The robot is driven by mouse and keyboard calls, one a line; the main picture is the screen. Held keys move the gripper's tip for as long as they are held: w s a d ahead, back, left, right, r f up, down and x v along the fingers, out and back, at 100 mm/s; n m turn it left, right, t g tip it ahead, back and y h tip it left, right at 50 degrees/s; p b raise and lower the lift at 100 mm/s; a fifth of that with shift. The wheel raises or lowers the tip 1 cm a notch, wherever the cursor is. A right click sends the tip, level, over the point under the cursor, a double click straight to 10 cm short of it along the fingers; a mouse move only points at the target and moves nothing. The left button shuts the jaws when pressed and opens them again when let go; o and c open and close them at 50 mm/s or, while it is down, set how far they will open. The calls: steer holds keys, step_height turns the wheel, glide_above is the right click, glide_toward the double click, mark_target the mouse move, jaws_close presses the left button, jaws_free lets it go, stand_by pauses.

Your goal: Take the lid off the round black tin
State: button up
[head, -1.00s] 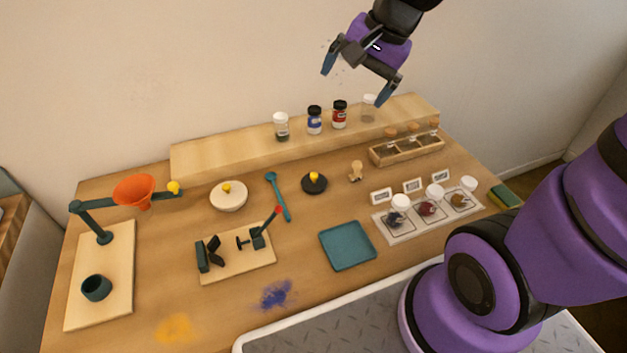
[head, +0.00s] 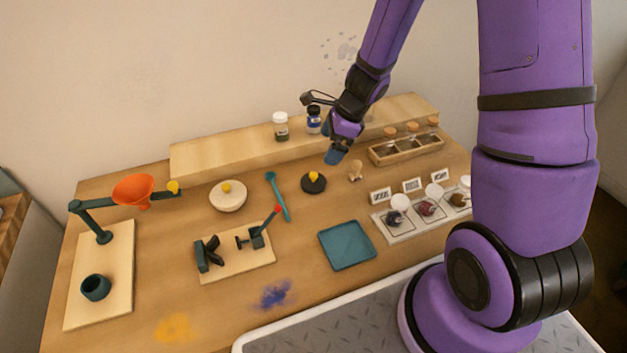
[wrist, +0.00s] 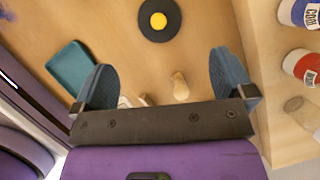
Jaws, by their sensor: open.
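The round black tin (head: 314,184) stands on the table, right of the teal spoon, with a yellow knob on its dark lid. In the wrist view the tin (wrist: 160,32) shows from above near the top edge, ahead of the fingers, with its yellow knob at its middle. My gripper (head: 335,157) is above the table, just up and right of the tin in the head view. In the wrist view my gripper (wrist: 165,82) has its two blue fingers wide apart with nothing between them, and it does not touch the tin.
A wooden peg-like stamp (head: 355,171) stands right of the tin. A raised shelf (head: 220,151) with several jars runs behind. Table between tin and tray is clear.

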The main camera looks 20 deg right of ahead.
mark_target(314, 174)
steer(key=shift+m, duration=0.4)
steer(key=x, duration=0.6)
steer(key=shift+d+f, duration=0.2)
steer(key=shift+f, duration=0.2)
steer(key=shift+a+x, duration=0.25)
steer(key=shift+x, duration=1.9)
steer(key=shift+a+f, duration=0.1)
steer(key=shift+f, duration=0.3)
steer(key=shift+c, duration=0.5)
steer(key=c, duration=0.8)
